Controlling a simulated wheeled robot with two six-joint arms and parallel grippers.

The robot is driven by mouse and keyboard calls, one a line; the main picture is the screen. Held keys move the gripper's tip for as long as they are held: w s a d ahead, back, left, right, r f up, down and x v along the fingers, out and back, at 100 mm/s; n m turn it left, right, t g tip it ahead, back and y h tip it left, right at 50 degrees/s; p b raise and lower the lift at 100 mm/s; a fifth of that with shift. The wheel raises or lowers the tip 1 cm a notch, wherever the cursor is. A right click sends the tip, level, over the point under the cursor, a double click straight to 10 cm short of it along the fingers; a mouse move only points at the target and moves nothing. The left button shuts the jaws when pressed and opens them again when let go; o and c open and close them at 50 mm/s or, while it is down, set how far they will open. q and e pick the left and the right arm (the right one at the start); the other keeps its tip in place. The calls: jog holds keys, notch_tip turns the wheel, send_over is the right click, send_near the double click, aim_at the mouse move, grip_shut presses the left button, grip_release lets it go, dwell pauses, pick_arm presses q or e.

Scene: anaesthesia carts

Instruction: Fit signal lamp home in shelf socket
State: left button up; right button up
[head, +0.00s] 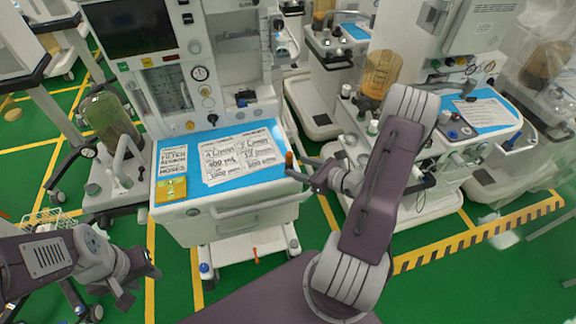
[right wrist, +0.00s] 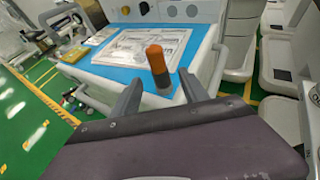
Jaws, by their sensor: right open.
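The signal lamp (right wrist: 157,62) has an orange body above a dark base. In the right wrist view it stands nearly upright, slightly tilted, at the near corner of the blue-topped shelf (right wrist: 103,72). The lamp also shows in the head view (head: 289,160) at the shelf's right edge. My right gripper (head: 293,169) is open, with its fingers on either side of the lamp's lower part and gaps visible. The socket is not clearly visible, so I cannot tell how deep the lamp sits. My left gripper (head: 145,283) is open and empty, low at the left.
Printed sheets (head: 240,157) and a yellow box (head: 171,189) lie on the shelf. A white handle bar (head: 250,207) runs along its front. Another cart with a blue top (head: 478,115) stands at the right. Green floor shows between the carts.

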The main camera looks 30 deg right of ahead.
aim_at(292, 166)
jog(key=shift+w+f, duration=0.25)
jog(key=shift+w, duration=0.05)
jog(key=x, duration=0.5)
jog(key=shift+f+p, duration=0.15)
jog(key=shift+p, duration=0.15)
jog(key=shift+s, duration=0.15)
jog(key=c, duration=0.3)
grip_shut()
